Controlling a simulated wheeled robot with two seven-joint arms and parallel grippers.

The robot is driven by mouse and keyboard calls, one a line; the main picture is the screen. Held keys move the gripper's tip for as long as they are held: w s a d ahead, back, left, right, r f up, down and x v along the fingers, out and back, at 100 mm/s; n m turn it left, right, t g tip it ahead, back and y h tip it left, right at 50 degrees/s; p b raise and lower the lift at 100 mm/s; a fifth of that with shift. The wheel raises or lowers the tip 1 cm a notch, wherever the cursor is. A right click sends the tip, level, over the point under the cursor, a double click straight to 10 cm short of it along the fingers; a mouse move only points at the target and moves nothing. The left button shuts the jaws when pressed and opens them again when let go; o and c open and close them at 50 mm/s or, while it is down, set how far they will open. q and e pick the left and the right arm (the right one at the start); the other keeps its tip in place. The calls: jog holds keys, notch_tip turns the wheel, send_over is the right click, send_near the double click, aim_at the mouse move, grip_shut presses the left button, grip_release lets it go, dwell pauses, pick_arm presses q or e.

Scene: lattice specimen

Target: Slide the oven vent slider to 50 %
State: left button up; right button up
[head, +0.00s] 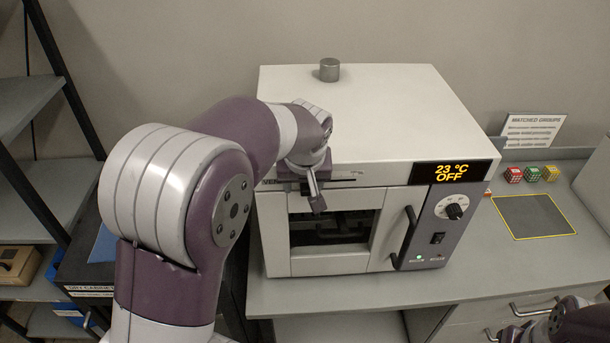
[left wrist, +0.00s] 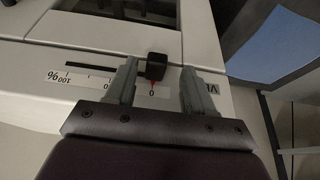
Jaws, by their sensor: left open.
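The white oven (head: 370,115) stands on the bench, with its vent slider slot (head: 345,183) on the front above the door. In the left wrist view the slider's black knob (left wrist: 156,66) sits at the 0 end, with its red pointer at 0. The printed scale (left wrist: 90,80) appears upside down, its 100 % end to the left. My left gripper (left wrist: 160,72) is open, with one finger on each side of the knob; the right finger stands farther off. It also shows at the oven front in the head view (head: 313,190), where it hides the knob. My right gripper is not made out.
The oven display (head: 455,173) reads 23 °C OFF. The door handle (head: 404,237) juts out below the slot. A metal cylinder (head: 329,70) stands on the oven top. Small coloured cubes (head: 532,174) and a yellow-edged dark mat (head: 534,217) lie on the bench at right.

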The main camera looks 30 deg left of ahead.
aim_at(354, 166)
pick_arm(q)
jog(key=shift+w+d, duration=0.25)
jog(key=shift+d, duration=0.1)
grip_shut()
jog(key=shift+w+d, duration=0.15)
jog(key=shift+d, duration=0.1)
jog(key=w+d, duration=0.2)
jog(key=d, duration=0.1)
jog(key=shift+d+b, duration=0.2)
jog(key=shift+b, duration=0.1)
grip_release()
jog(key=shift+a+r, duration=0.1)
pick_arm(e)
jog(key=shift+w+d+f, duration=0.1)
jog(key=shift+d+f, duration=0.1)
jog(key=shift+f, duration=0.15)
